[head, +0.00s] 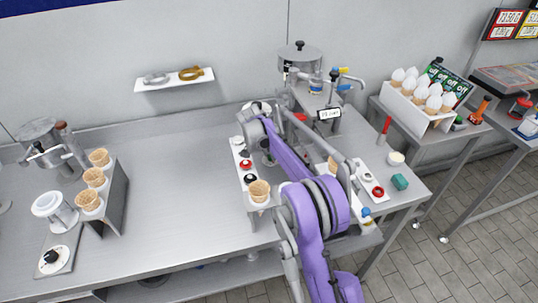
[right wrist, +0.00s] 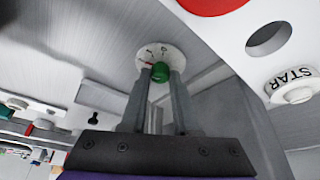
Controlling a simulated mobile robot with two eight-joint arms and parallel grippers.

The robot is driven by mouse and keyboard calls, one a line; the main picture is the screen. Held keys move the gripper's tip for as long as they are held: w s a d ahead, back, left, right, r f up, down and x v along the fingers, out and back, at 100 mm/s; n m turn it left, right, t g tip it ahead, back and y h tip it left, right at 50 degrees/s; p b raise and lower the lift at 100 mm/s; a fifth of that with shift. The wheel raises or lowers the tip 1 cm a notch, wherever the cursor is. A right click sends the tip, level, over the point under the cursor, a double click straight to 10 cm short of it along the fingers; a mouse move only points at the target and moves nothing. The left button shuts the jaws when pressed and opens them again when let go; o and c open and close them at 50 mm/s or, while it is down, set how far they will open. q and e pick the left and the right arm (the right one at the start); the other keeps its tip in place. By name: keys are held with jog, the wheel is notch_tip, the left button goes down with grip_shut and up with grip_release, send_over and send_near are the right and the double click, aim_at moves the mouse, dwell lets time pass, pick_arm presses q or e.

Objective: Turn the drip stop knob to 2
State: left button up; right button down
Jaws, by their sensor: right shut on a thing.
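In the right wrist view a green knob (right wrist: 160,73) sits on a round white dial plate (right wrist: 152,53) on a grey metal wall. The plate carries small dark marks and a red mark at the left of the knob; the numbers are too small to read. My right gripper (right wrist: 161,79) is shut on the green knob, one finger on each side of it. My left gripper is not in view.
A white panel with a cone (head: 259,191) and red and black knobs stands beside my forearm. A cone rack (head: 118,197) is at left, a rack of white-filled cones (head: 430,92) at right. The table (head: 185,170) between is clear. In the wrist view a STAR button (right wrist: 291,88) is at right.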

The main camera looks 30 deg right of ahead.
dwell(0.3)
jog(key=c, duration=0.7)
grip_release()
jog(key=shift+o, duration=0.2)
jog(key=v, duration=1.1)
jog(key=shift+d, duration=0.15)
